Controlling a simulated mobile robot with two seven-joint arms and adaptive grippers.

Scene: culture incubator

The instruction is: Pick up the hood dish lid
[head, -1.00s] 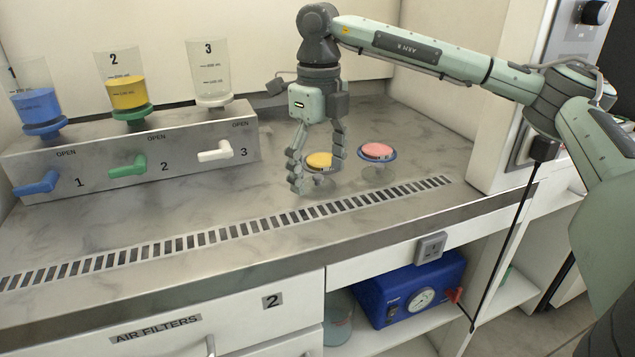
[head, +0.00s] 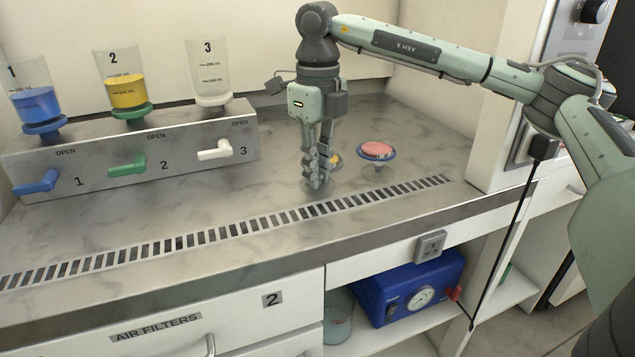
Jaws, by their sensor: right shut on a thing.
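My right gripper (head: 317,184) points straight down over the hood worktop. Its fingers are drawn close together, shut on the hood dish lid, which the fingers largely hide. A yellow-topped dish (head: 335,160) is mostly hidden behind these fingers, with only a small edge showing at their right. A dish with a pink top and blue rim (head: 376,151) stands apart to the right of the gripper. Whether the lid is clear of the surface cannot be told. My left gripper is not in view.
A metal dispenser block (head: 190,150) with three labelled containers and coloured levers stands at the left. A slotted vent strip (head: 250,227) runs along the worktop's front. A white side wall (head: 487,110) bounds the right. The worktop (head: 230,195) left of the gripper is clear.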

